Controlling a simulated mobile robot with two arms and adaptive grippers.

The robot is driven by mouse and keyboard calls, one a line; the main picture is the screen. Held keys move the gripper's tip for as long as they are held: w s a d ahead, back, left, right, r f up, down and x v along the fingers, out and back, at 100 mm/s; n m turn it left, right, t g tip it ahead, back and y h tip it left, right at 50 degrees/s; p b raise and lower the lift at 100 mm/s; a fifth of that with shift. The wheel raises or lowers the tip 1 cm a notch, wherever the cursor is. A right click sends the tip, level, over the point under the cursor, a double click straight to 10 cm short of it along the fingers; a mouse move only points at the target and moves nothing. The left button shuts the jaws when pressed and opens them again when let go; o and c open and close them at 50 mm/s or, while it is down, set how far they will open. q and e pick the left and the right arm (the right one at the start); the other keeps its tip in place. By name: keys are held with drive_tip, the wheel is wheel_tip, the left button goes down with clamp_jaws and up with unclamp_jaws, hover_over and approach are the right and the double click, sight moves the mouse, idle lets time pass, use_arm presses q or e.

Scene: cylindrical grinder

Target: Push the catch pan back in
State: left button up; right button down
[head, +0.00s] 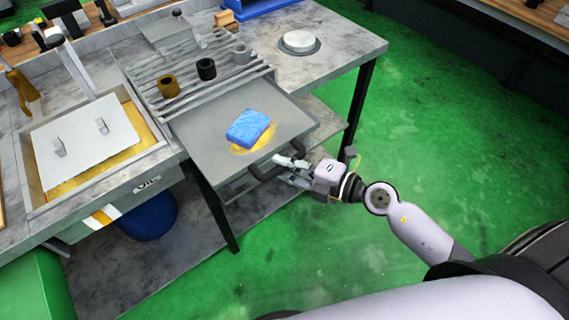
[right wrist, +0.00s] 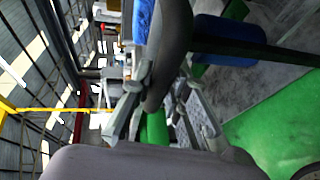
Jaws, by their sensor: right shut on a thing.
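The grey catch pan (head: 203,137) sticks out from under a slatted rack at the front of the grey bench. A blue sponge-like block (head: 248,127) lies in it on a yellow puddle. The pan's dark curved handle (head: 258,171) is on its front edge, and it also shows close up in the right wrist view (right wrist: 172,38). My right gripper (head: 290,166) is shut on this handle, its fingers on both sides of the bar in the right wrist view (right wrist: 160,88). My left gripper is not in view.
The slatted rack (head: 190,72) holds several small ring-shaped parts. A pale lidded tray (head: 85,145) is set into the bench at left. A round white dish (head: 299,42) stands at the back right. A dark table leg (head: 218,212) stands below the pan. The green floor at right is clear.

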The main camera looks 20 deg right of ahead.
sight(273, 150)
drive_tip(key=w+p, duration=0.1)
drive_tip(key=w+a+p, duration=0.1)
drive_tip(key=w, duration=0.1)
drive_tip(key=w+p, duration=0.1)
drive_tip(key=shift+w+a+r, duration=0.35)
drive_tip(key=shift+w+r, duration=0.05)
drive_tip(key=w+a, duration=0.1)
drive_tip(key=w, duration=0.1)
drive_tip(key=w+p, duration=0.1)
drive_tip(key=w, duration=0.2)
drive_tip(key=w+a, duration=0.1)
drive_tip(key=w, duration=0.1)
drive_tip(key=shift+w+a+f+p, duration=0.15)
drive_tip(key=shift+a+f+p, duration=0.15)
drive_tip(key=shift+f+p, duration=0.1)
drive_tip(key=c, duration=1.5)
unclamp_jaws()
drive_tip(key=shift+c, duration=0.2)
drive_tip(key=v, duration=1.2)
drive_tip(key=shift+r, duration=0.15)
